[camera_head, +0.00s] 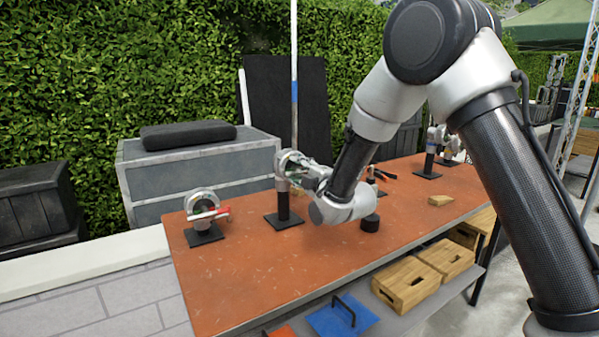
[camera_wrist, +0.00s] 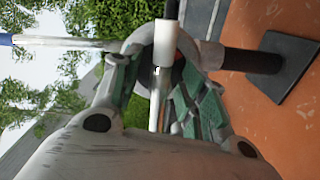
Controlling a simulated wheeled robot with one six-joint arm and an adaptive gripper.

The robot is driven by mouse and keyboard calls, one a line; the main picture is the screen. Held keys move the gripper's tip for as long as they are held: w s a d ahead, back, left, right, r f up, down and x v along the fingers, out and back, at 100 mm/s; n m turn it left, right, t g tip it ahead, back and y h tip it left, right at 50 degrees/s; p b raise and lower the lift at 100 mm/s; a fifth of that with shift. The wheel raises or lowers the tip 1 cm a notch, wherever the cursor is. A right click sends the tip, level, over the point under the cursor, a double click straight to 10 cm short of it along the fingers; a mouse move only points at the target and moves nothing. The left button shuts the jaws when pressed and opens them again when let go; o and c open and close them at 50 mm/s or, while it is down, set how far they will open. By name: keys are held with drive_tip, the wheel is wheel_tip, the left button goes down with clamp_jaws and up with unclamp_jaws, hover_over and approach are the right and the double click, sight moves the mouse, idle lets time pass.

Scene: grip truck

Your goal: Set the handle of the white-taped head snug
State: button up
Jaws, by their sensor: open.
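A grip head (camera_head: 285,162) stands on a black post with a square base, left of the table's middle. In the wrist view its round grey body (camera_wrist: 188,48) shows with a white cylindrical part (camera_wrist: 167,44) in front; I cannot tell whether this white is tape or the handle itself. My gripper (camera_head: 303,173) is at this head. In the wrist view my gripper (camera_wrist: 160,76) is open, its green-padded fingers on either side of a thin pale bar (camera_wrist: 155,105) below the white part. Contact is unclear. My arm and fingers hide part of the head.
More heads (camera_head: 430,150) stand at the far right. The table's front left is clear.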

clamp_jaws()
drive_tip(key=shift+m, duration=0.4)
drive_tip(key=m, duration=0.8)
drive_tip(key=shift+m, duration=0.3)
drive_tip(key=m, duration=0.9)
idle(0.4)
